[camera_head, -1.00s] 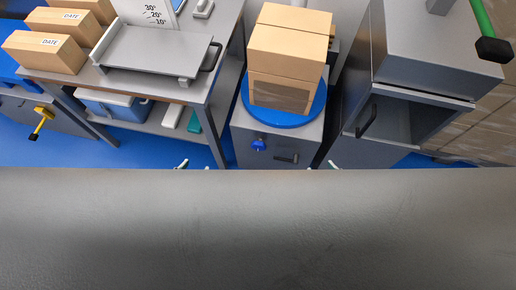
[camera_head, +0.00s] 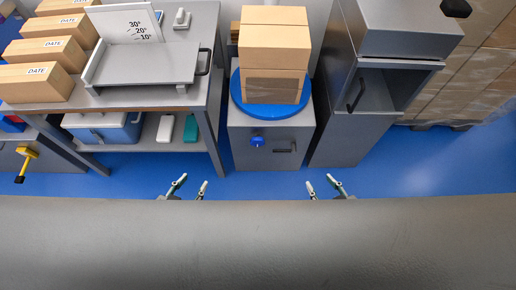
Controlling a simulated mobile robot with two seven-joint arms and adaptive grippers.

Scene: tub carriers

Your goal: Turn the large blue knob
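The large blue knob (camera_head: 257,141) is on the front of a grey cabinet (camera_head: 240,158), left of a dark handle. A blue round turntable (camera_head: 238,98) sits on top of this cabinet and carries stacked cardboard boxes (camera_head: 273,50). My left gripper (camera_head: 190,188) shows low in the view, below and left of the knob, with its fingers apart and nothing between them. My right gripper (camera_head: 323,187) shows below and right of the knob, also with fingers apart and empty. Neither gripper touches the knob.
A grey workbench (camera_head: 209,60) with a tilting tray and boxes marked DATE (camera_head: 35,84) stands at the left. A blue cooler (camera_head: 105,127) is on its lower shelf. A grey cabinet with an open compartment (camera_head: 378,92) stands at the right. Blue floor (camera_head: 260,184) before the cabinets is clear.

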